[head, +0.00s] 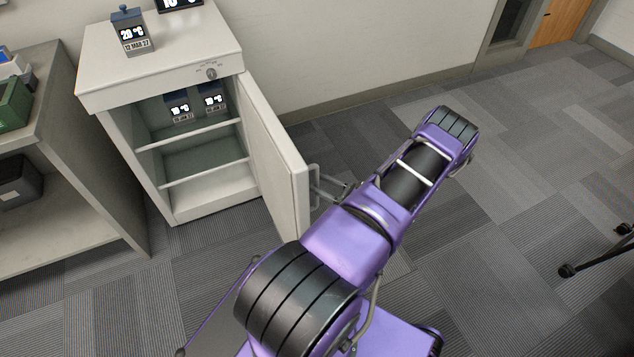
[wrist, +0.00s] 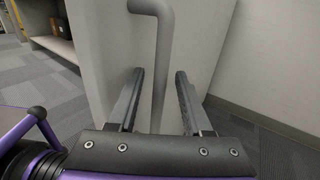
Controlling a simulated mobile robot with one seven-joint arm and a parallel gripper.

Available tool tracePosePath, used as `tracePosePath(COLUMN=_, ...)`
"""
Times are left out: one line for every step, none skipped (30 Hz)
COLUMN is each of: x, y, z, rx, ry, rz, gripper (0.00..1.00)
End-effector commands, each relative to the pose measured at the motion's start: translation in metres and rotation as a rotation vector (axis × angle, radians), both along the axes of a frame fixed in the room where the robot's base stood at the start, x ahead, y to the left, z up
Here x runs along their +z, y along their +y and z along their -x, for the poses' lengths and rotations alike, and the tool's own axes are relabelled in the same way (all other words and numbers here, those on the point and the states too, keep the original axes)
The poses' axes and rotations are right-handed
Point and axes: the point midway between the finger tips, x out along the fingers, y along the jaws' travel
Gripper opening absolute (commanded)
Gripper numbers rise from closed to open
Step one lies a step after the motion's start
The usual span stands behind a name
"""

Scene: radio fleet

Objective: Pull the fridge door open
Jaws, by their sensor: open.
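The fridge (head: 160,75) is a small white cabinet on the left in the head view. Its door (head: 277,160) stands wide open, swung out to the right side, and the shelves inside show. The door's grey bar handle (head: 316,180) is on its outer face; it also shows in the wrist view as a bent grey bar (wrist: 163,35). In the wrist view my gripper (wrist: 160,74) is open, with one finger on each side of the handle bar. I cannot tell whether either finger touches it. In the head view my arm partly hides the gripper beside the handle.
Small dark boxes with displays (head: 180,105) sit inside the fridge, and another (head: 131,32) stands on top. A grey shelf unit (head: 75,160) is at left. A wall is behind. Carpet to the right is clear up to a dark chair leg (head: 597,255).

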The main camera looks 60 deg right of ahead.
Motion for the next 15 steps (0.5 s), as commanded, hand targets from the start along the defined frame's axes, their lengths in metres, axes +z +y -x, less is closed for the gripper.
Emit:
tracePosePath(x=0.000, y=-0.001, z=0.006, rx=-0.003, ry=0.001, rz=0.001, gripper=0.50)
tracePosePath(x=0.000, y=-0.001, z=0.011, rx=-0.003, ry=0.001, rz=0.001, gripper=0.50)
tracePosePath(x=0.000, y=-0.001, z=0.017, rx=-0.002, ry=0.002, rz=0.001, gripper=0.50)
tracePosePath(x=0.000, y=-0.001, z=0.023, rx=-0.003, ry=0.003, rz=0.000, gripper=0.50)
tracePosePath(x=0.000, y=-0.001, z=0.030, rx=-0.004, ry=0.003, rz=0.000, gripper=0.50)
tracePosePath(x=0.000, y=-0.002, z=0.039, rx=-0.004, ry=0.002, rz=0.000, gripper=0.50)
tracePosePath(x=0.000, y=-0.002, z=0.047, rx=-0.004, ry=0.003, rz=0.000, gripper=0.50)
tracePosePath(x=0.000, y=-0.002, z=0.054, rx=-0.005, ry=0.003, rz=0.000, gripper=0.50)
tracePosePath(x=0.000, y=-0.002, z=0.064, rx=-0.004, ry=0.002, rz=0.001, gripper=0.50)
tracePosePath(x=-0.001, y=-0.003, z=0.072, rx=-0.005, ry=0.003, rz=0.002, gripper=0.50)
tracePosePath(x=-0.001, y=-0.003, z=0.080, rx=-0.005, ry=0.004, rz=0.002, gripper=0.50)
tracePosePath(x=0.000, y=-0.002, z=0.089, rx=-0.004, ry=0.003, rz=0.002, gripper=0.50)
tracePosePath(x=-0.001, y=-0.003, z=0.097, rx=-0.005, ry=0.003, rz=0.002, gripper=0.50)
tracePosePath(x=-0.001, y=-0.003, z=0.104, rx=-0.005, ry=0.003, rz=0.001, gripper=0.50)
tracePosePath(x=-0.001, y=-0.003, z=0.114, rx=-0.004, ry=0.003, rz=0.000, gripper=0.50)
